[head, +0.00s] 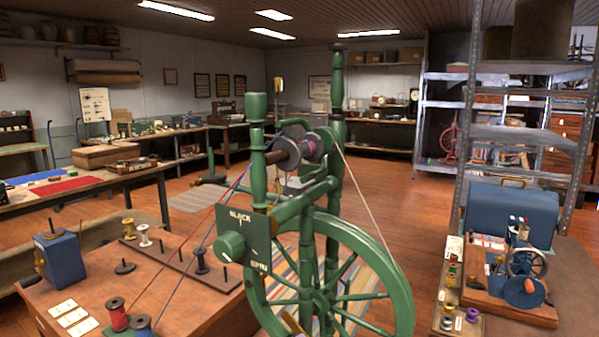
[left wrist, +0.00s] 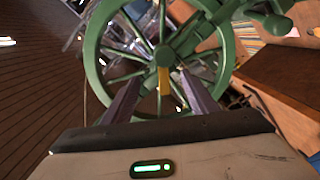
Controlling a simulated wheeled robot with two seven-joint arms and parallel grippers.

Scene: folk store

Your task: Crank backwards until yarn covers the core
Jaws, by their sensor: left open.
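A green spinning wheel (head: 385,315) stands in the middle of the head view. The brown core (head: 286,152) sits at its top, with a purplish-grey round part beside it. A red and a blue strand run up toward the core from a red spool (head: 116,318) and a blue spool (head: 141,329). The wheel also fills the upper middle of the left wrist view (left wrist: 90,60). There a yellow crank handle (left wrist: 165,84) shows near the hub. My left gripper (left wrist: 162,76) is open, its two dark fingers either side of the handle; contact is unclear. My right gripper is in neither view.
A green knob (head: 230,245) sits on a panel with lettering on the wheel's left side. A wooden table (head: 190,310) with several spools stands at left. A bench with a small blue-wheeled machine (head: 525,275) stands at right. Open floor lies behind.

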